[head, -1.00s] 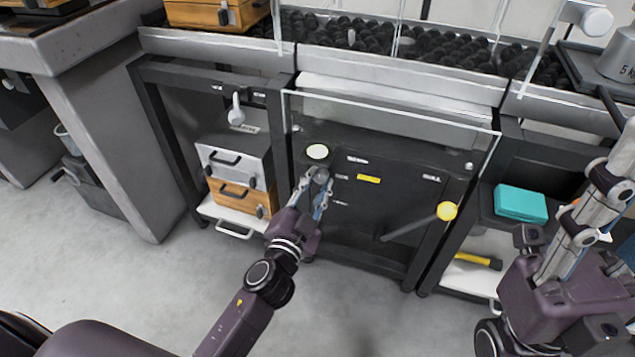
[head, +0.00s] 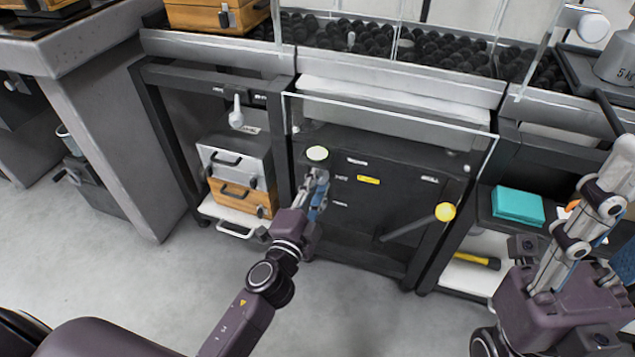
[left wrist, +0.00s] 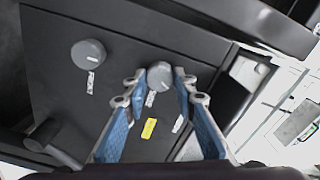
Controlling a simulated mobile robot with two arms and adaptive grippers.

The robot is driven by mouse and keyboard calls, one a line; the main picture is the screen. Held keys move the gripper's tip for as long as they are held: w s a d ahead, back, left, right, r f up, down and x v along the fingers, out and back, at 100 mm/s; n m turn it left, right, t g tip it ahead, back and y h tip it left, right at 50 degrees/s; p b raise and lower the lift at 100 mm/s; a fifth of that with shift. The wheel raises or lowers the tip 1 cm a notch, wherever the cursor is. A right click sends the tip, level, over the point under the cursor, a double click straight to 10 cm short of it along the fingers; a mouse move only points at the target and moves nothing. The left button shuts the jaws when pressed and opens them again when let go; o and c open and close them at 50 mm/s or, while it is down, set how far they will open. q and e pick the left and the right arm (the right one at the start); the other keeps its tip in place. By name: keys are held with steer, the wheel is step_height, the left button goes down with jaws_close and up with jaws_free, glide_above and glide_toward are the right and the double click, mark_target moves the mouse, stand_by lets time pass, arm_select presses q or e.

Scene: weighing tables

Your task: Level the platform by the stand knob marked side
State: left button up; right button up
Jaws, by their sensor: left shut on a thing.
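A dark panel (head: 395,215) in the middle of the head view bears small white labels, too small to read, and one yellow label (head: 368,180). In the left wrist view, my left gripper is shut on a grey round knob (left wrist: 160,74), with a finger on each side. A second grey knob (left wrist: 88,54) with a white mark sits apart on the same panel. My right gripper (head: 606,195) is raised at the right edge, and its fingertips are unclear.
Drawers (head: 240,180) are at the left, and a teal box (head: 517,204) is at the right. The floor in front is clear.

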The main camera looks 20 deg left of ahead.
arm_select(q)
steer(key=shift+d+m, duration=0.1)
steer(key=shift+m, duration=0.9)
steer(key=o, duration=1.2)
steer(key=shift+c, duration=0.2)
steer(key=s, duration=0.7)
steer(key=shift+s, duration=0.25)
